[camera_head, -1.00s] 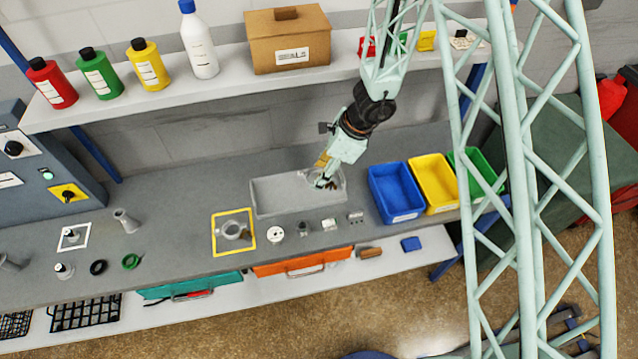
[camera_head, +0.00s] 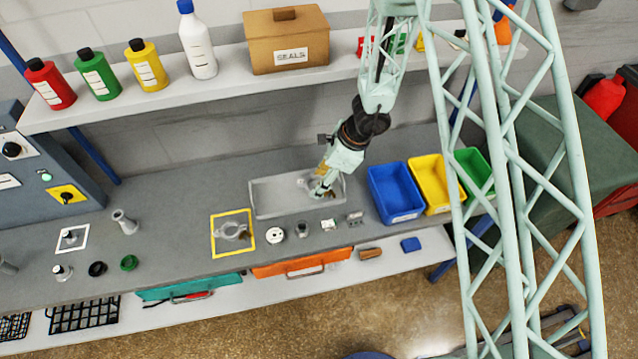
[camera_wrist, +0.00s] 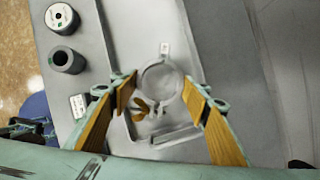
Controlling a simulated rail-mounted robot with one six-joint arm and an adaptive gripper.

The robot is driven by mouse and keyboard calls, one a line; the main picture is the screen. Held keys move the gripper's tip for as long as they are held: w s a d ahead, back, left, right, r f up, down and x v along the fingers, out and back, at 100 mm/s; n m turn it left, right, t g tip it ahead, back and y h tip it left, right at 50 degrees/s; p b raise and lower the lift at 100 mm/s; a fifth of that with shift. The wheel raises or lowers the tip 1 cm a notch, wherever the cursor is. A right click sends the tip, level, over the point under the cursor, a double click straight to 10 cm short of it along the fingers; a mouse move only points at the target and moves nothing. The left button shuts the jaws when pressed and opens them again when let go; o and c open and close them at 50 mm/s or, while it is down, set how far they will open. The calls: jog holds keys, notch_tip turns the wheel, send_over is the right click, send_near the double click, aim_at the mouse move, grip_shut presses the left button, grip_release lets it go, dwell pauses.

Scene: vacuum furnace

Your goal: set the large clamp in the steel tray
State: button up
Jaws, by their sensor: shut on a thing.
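The large clamp (camera_wrist: 158,77) is a grey ring with a brass-coloured wing nut, seen in the wrist view between the two yellow-padded fingers. My gripper (camera_wrist: 158,90) is shut on it. In the head view my gripper (camera_head: 319,192) reaches down into the right half of the steel tray (camera_head: 272,207), a shallow grey rectangular tray on the bench. The clamp shows there only as a small pale shape (camera_head: 304,182) beside the fingers, inside the tray outline. I cannot tell whether it touches the tray floor.
Blue (camera_head: 396,192), yellow (camera_head: 434,183) and green (camera_head: 474,172) bins stand right of the tray. Several small parts, including a white disc (camera_head: 275,235), lie in front. A shelf (camera_head: 225,93) overhangs behind.

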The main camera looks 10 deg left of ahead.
jog(key=shift+f, duration=0.5)
jog(key=shift+f+b, duration=0.2)
jog(key=shift+b, duration=0.1)
jog(key=o, duration=0.9)
jog(key=shift+r+p, duration=0.2)
jog(key=shift+p, duration=0.15)
jog(key=shift+v, duration=5.95)
